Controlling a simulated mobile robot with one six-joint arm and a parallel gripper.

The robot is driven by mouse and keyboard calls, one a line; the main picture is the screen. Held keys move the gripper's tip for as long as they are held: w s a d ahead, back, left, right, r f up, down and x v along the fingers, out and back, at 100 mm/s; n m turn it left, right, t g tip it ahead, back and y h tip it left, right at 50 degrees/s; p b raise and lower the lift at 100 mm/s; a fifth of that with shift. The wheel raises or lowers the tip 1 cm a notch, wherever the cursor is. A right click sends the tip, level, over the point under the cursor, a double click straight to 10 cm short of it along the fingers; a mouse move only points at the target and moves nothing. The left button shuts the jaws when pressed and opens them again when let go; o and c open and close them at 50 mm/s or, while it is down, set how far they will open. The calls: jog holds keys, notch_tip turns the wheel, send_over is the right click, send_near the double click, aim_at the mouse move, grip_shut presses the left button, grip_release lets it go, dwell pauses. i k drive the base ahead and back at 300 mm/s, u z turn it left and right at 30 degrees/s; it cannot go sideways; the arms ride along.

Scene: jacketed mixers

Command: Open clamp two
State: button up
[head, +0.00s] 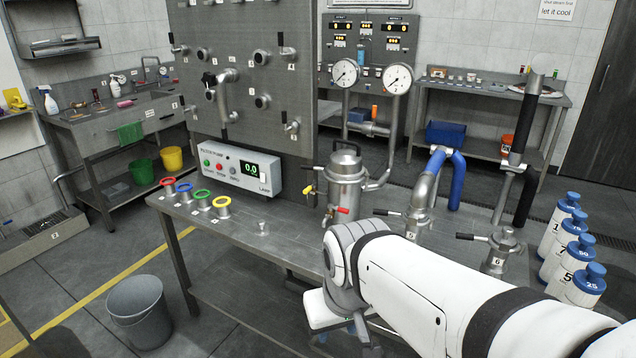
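Several clamps or valve fittings with black handles show in the head view. Some sit on the grey upright panel (235,45), including a pipe fitting with a black knob (209,79). Others are on the bench: one at the foot of the blue-sleeved pipe (418,222), and one on a small steel vessel (500,250) labelled 6. The number labels are mostly too small to read, so I cannot tell which is clamp two. My white arm reaches in from the lower right. My gripper (358,330) is low at the bottom edge, mostly hidden; its fingers cannot be judged.
The steel bench (235,235) carries a jacketed vessel (345,180), coloured rings and a control box (240,168). Blue-capped bottles (562,232) stand at the right. A grey bucket (138,310) stands on the floor, left of the bench. The front left of the bench top is mostly clear.

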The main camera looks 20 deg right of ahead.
aim_at(412, 220)
jog(key=z, duration=0.35)
jog(key=i, duration=0.9)
jog(key=z, duration=0.6)
